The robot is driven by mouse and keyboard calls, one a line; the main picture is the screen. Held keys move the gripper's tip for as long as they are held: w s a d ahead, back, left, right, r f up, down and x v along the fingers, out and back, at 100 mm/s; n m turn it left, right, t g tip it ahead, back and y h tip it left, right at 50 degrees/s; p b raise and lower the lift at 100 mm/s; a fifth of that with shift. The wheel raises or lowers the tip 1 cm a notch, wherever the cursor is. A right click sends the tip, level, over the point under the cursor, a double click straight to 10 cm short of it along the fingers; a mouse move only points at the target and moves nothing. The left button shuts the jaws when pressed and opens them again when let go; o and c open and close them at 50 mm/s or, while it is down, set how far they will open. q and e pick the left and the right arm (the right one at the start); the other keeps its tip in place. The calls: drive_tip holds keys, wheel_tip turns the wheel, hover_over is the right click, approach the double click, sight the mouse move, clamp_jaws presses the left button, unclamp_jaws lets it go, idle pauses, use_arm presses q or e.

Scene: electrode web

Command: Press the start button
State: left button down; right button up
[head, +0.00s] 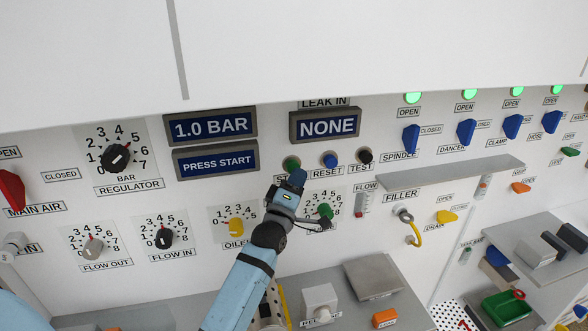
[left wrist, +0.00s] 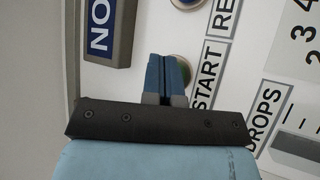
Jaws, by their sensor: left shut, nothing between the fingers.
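The green start button (head: 291,163) is on the white panel below the NONE display, leftmost in a row of three. Its START label is mostly hidden by my left gripper (head: 297,178) in the head view. That gripper is shut and empty, its blue fingertips just below the button. In the left wrist view, the closed fingers (left wrist: 166,78) cover most of the start button (left wrist: 186,70), and its edge shows beside them, next to the START label. I cannot tell whether the fingertips touch the button. My right gripper is not in view.
The blue reset button (head: 329,160) and black test button (head: 365,155) sit just to the right. The status display (head: 216,162) reads PRESS START. A green knob (head: 325,211) is close to my left wrist. A grey shelf (head: 450,170) juts out at right.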

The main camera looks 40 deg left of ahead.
use_arm(q)
drive_tip(key=shift+w+a, duration=0.5)
drive_tip(key=shift+a, duration=0.05)
idle(1.0)
idle(0.4)
drive_tip(key=shift+s+d+p, duration=0.3)
drive_tip(key=shift+s+d, duration=0.5)
drive_tip(key=shift+d, duration=0.1)
drive_tip(key=s+d+p, duration=0.1)
drive_tip(key=s+d, duration=0.2)
drive_tip(key=d, duration=0.1)
drive_tip(key=shift+s, duration=0.15)
drive_tip(key=shift+a, duration=0.1)
idle(0.7)
